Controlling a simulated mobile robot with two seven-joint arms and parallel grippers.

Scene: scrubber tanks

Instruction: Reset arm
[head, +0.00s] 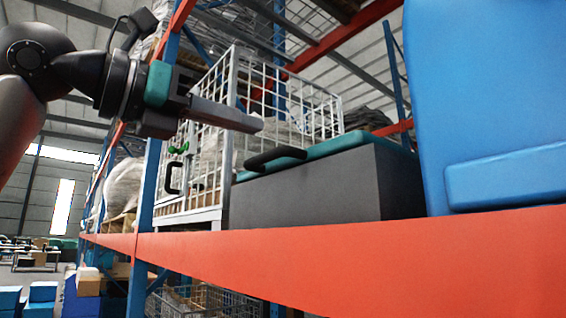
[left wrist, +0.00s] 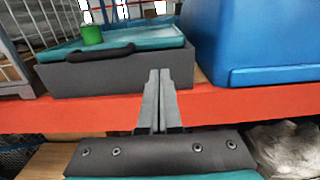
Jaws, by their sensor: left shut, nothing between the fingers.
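My left gripper (head: 260,124) reaches in from the upper left of the head view. Its fingers are shut together and empty, in front of the shelf. In the left wrist view the closed fingers (left wrist: 160,76) point at the orange shelf beam and the box behind it. A dark grey box (head: 310,188) with a teal lid and a black handle (head: 275,159) sits on the shelf; it also shows in the left wrist view (left wrist: 110,76). The fingers appear apart from it. My right gripper is in neither view.
A large blue tank (head: 490,90) stands right of the box. An orange beam (head: 350,252) runs along the shelf front. A white wire cage (head: 232,100) stands left of the box. A green cap (left wrist: 92,34) shows at the lid in the left wrist view.

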